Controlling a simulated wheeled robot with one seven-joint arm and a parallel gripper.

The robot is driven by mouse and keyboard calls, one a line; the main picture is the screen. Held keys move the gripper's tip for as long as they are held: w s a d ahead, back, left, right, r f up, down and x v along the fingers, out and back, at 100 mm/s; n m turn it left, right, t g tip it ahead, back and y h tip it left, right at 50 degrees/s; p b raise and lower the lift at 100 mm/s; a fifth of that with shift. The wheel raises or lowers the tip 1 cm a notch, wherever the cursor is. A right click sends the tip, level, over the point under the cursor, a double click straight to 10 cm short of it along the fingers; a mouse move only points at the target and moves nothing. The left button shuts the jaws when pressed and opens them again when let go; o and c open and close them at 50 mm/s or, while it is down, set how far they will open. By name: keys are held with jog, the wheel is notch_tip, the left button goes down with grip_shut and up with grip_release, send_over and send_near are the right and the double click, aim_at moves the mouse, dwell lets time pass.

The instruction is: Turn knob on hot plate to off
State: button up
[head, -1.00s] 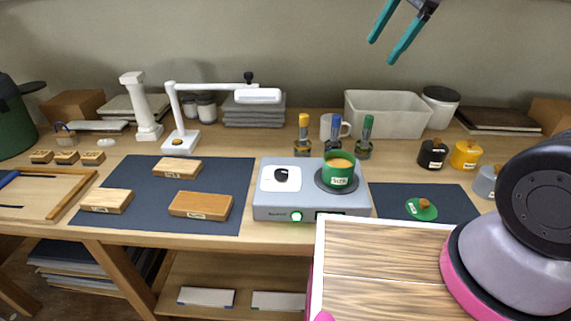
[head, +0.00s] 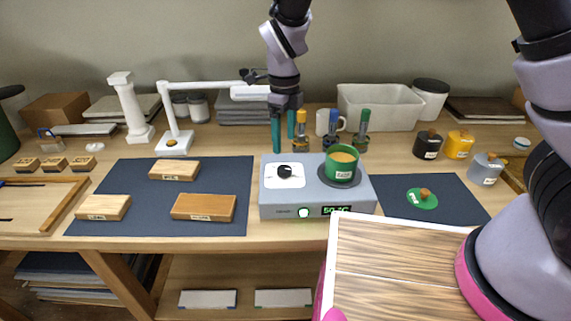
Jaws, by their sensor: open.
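The grey hot plate (head: 273,209) stands on the table near the middle in the head view. Its black knob (head: 285,171) sits on a white panel at the left of its top. A green pot (head: 341,170) with tan contents stands on the round plate at the right. The green display (head: 335,210) on the front reads about 50 °C, and a round light beside it glows green. My gripper (head: 283,146) points down with teal fingers apart and empty. Its fingertips appear above and behind the knob, not touching it.
Bottles with coloured caps (head: 302,132) and a mug stand just behind the hot plate. A white lamp (head: 178,142) reaches in from the left, its head behind my gripper. Wooden blocks (head: 203,207) lie on a dark mat at left. A green lid (head: 422,198) lies at right.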

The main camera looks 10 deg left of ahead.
aim_at(284, 168)
notch_tip(284, 168, down, 9)
jog(key=shift+r, duration=0.1)
dwell(0.3)
grip_shut()
